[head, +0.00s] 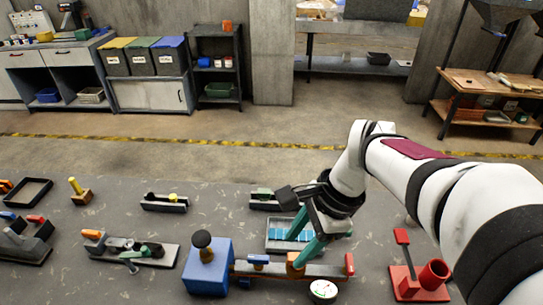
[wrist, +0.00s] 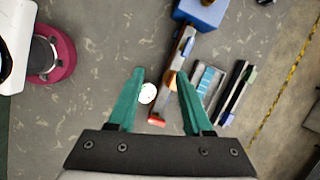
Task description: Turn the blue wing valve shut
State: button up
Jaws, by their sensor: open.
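A small blue wing handle (head: 258,261) sits on a grey bar fixture (head: 325,271) beside a blue box; I take it to be the blue wing valve. It also shows in the wrist view (wrist: 188,47), beyond my fingertips. The fixture also carries an orange part (head: 294,267) and a red end piece (head: 350,264). My gripper (head: 295,251) is open and empty, its teal fingers pointing down over the fixture near the orange part. In the wrist view, the orange part (wrist: 170,82) lies between my fingers (wrist: 160,72); whether they touch it I cannot tell.
A blue box (head: 207,270) with a black knob stands left of the fixture. A white round dial (head: 323,290) lies in front. A tray with light-blue pieces (head: 270,246) is behind. A red fixture (head: 420,280) stands right. More fixtures fill the table's left.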

aim_at(258, 258)
jog(key=w+a+f+m, duration=0.2)
jog(key=w+m, duration=0.2)
jog(key=w, duration=0.3)
jog(key=shift+y, duration=0.3)
jog(key=x, duration=1.5)
jog(key=shift+s+f, duration=0.1)
jog(key=shift+s, duration=0.1)
grip_shut()
